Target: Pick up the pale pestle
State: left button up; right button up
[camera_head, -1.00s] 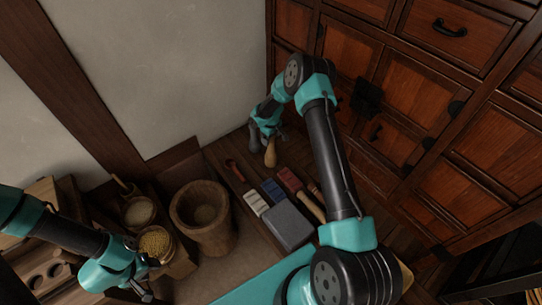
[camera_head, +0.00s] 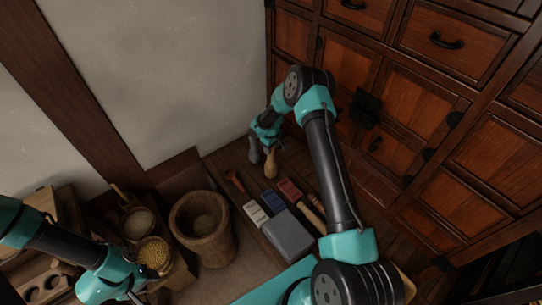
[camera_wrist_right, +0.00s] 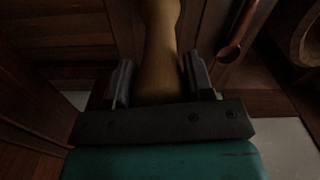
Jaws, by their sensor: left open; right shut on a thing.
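The pale pestle (camera_head: 271,165) is a tan wooden club shape in the head view, hanging below my right gripper (camera_head: 264,142) near the wall and cabinet. In the right wrist view the pestle (camera_wrist_right: 158,45) runs between the two dark fingers of my right gripper (camera_wrist_right: 158,82), which is shut on it. A dark grey shape hangs beside the pestle in the head view; I cannot tell what it is. My left gripper (camera_head: 138,298) is open, low at the left, in front of the grain container. Its fingertips are partly hard to make out.
A wooden mortar (camera_head: 203,228) stands left of a grey block (camera_head: 287,236). A red-brown ladle (camera_head: 234,180), pale blocks (camera_head: 256,213) and a red brush (camera_head: 289,189) lie nearby. A grain container (camera_head: 153,253) stands at left. The drawer cabinet (camera_head: 390,110) bounds the right.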

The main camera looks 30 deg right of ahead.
jog(key=shift+r, duration=1.9)
jog(key=s+a+r, duration=0.1)
jog(key=s+a, duration=0.7)
jog(key=s, duration=0.5)
jog(key=shift+s+a, duration=0.2)
jog(key=shift+s, duration=0.1)
jog(key=shift+r, duration=0.1)
